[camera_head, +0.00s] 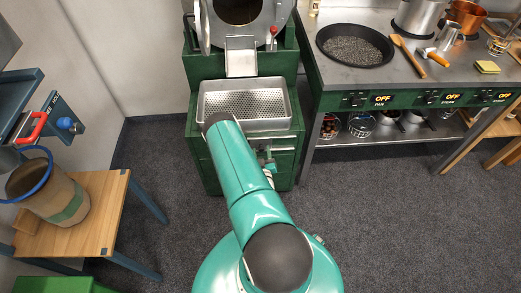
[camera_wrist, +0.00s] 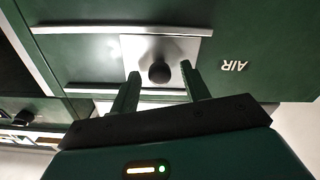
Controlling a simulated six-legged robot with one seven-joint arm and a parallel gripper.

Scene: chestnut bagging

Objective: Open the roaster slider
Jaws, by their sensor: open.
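The slider in the wrist view is a shiny metal plate (camera_wrist: 190,46) with a round black knob (camera_wrist: 159,72). The slider cannot be made out there, and my arm covers part of the roaster's front.
A perforated metal tray (camera_head: 288,115) sits on the roaster below a chute (camera_head: 241,57). A steel counter (camera_head: 405,85) with a black pan (camera_head: 355,63) stands at right. A wooden table (camera_head: 108,205) holding a sack (camera_head: 62,205) is at left. Carpet is clear at right.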

